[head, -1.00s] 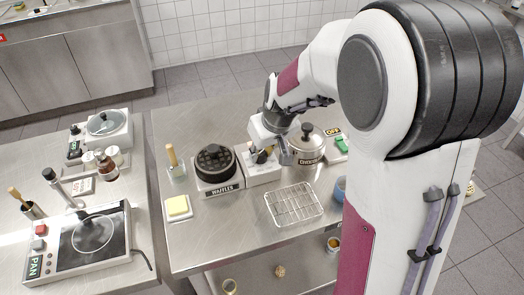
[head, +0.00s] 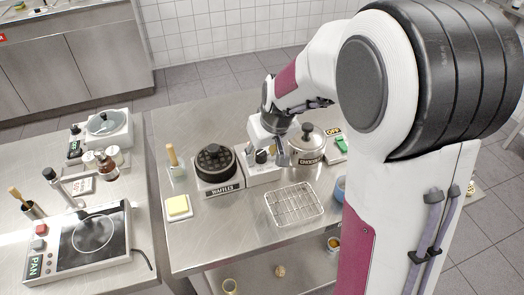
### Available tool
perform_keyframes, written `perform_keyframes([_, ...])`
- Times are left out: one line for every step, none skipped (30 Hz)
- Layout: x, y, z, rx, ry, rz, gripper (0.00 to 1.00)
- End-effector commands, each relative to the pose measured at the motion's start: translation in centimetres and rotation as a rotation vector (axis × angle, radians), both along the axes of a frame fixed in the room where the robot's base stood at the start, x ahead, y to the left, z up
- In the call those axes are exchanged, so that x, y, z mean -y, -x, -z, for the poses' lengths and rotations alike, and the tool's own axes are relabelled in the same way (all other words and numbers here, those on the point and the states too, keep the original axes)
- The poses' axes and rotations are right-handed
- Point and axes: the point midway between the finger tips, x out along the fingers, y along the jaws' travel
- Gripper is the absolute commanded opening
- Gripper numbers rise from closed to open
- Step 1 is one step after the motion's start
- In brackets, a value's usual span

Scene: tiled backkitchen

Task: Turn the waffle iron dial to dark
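The waffle iron (head: 214,160) is a round black grid plate on a pale base labelled WAFFLES, near the middle of the steel table. A pale control box (head: 262,176) adjoins its right side. A small dark dial (head: 261,157) shows on the box; its setting marks are too small to read. My gripper (head: 267,154) points down at the dial from above, close to it. The finger gap is too small and partly hidden to tell open from shut, and I cannot tell whether the fingers touch the dial.
A wire rack (head: 294,204) lies in front. A brush in a glass holder (head: 175,166) and a yellow sponge on a tray (head: 178,207) are at the left.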

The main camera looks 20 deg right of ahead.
Motion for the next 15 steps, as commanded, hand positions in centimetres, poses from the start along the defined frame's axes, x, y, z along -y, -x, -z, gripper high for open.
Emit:
perform_keyframes([0.0, 0.0, 0.0, 0.000, 0.000, 0.000, 0.39])
perform_keyframes([0.0, 0.0, 0.0, 0.000, 0.000, 0.000, 0.39])
perform_keyframes([0.0, 0.0, 0.0, 0.000, 0.000, 0.000, 0.39])
perform_keyframes([0.0, 0.0, 0.0, 0.000, 0.000, 0.000, 0.39])
perform_keyframes([0.0, 0.0, 0.0, 0.000, 0.000, 0.000, 0.39])
perform_keyframes([0.0, 0.0, 0.0, 0.000, 0.000, 0.000, 0.39])
perform_keyframes([0.0, 0.0, -0.1, 0.000, 0.000, 0.000, 0.39])
perform_keyframes([0.0, 0.0, -0.1, 0.001, 0.000, 0.000, 0.39])
perform_keyframes([0.0, 0.0, -0.2, 0.001, 0.000, 0.000, 0.39])
perform_keyframes([0.0, 0.1, -0.3, 0.001, 0.000, 0.000, 0.39])
perform_keyframes([0.0, 0.1, -0.4, 0.001, 0.000, 0.000, 0.39])
perform_keyframes([0.0, 0.2, -0.6, 0.001, 0.000, 0.000, 0.39])
perform_keyframes([0.0, 0.2, -0.7, 0.002, 0.000, 0.000, 0.39])
perform_keyframes([0.0, 0.3, -0.9, 0.002, 0.000, 0.000, 0.39])
perform_keyframes([0.0, 0.4, -1.2, 0.003, 0.000, 0.000, 0.39])
